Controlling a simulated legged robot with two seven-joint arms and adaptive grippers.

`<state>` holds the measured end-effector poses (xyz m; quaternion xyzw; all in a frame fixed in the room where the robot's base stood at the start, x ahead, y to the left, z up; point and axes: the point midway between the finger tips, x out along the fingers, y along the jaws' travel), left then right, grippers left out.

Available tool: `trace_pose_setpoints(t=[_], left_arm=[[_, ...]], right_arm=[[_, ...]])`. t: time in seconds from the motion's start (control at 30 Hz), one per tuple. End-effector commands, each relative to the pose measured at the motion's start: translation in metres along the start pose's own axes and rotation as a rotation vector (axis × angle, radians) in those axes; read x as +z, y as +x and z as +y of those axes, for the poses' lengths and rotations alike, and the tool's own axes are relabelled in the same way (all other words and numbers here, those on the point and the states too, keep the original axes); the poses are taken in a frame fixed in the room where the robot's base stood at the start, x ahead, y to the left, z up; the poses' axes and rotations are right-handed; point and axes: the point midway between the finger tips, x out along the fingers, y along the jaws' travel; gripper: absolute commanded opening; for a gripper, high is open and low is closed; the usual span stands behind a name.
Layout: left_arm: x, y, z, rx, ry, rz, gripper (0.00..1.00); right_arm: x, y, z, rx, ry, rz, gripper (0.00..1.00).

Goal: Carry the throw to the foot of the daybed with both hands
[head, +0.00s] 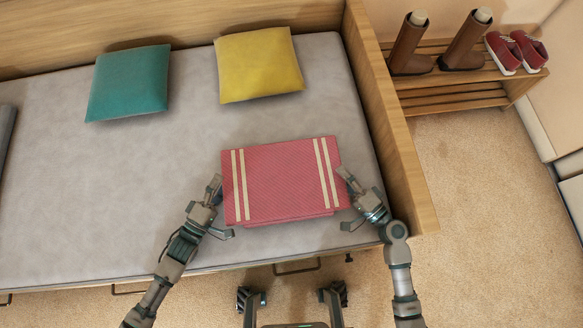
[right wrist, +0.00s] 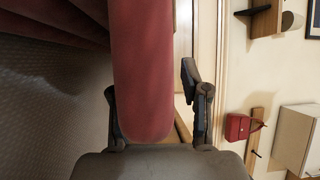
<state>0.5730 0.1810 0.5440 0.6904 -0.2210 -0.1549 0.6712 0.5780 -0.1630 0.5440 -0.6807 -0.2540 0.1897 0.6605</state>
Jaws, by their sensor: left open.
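The throw (head: 281,180) is a folded red-pink cloth with pale stripes near both ends. It lies on the daybed's grey mattress (head: 150,190), near the right end panel and front edge. My left gripper (head: 223,210) is open at the throw's left edge, one finger near its side and one by its front corner. My right gripper (head: 345,199) is open at the right edge. In the right wrist view the throw's folded edge (right wrist: 143,70) lies between the right fingers, with a gap to the finger on the right. Left finger contact is unclear.
A teal cushion (head: 129,83) and a yellow cushion (head: 258,64) lie toward the back of the daybed. The wooden end panel (head: 395,140) rises close to my right arm. A shoe rack (head: 455,88) with boots and red shoes stands beyond it.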

Motion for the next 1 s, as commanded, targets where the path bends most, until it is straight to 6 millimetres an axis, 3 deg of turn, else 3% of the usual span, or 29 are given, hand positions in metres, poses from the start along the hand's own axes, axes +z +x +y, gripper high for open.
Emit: trace_pose_setpoints(t=[0.3,0.5,0.63,0.9,1.0], left_arm=[[0.002,-0.066,-0.002,-0.008,0.000,-0.002,0.88],[0.002,-0.100,-0.001,-0.006,0.002,-0.001,0.88],[0.002,-0.110,-0.001,-0.005,0.002,-0.001,0.88],[0.002,-0.112,0.000,-0.002,0.003,-0.001,0.88],[0.002,-0.112,0.000,-0.003,0.003,-0.001,0.88]], right_arm=[[-0.001,0.000,-0.002,-0.002,-0.002,0.001,0.43],[0.000,0.001,-0.001,-0.002,-0.001,0.000,0.43],[0.000,0.001,-0.001,-0.002,-0.001,0.000,0.43],[0.000,0.001,-0.001,-0.002,-0.001,0.000,0.43],[0.000,0.001,-0.001,-0.002,-0.001,0.000,0.66]])
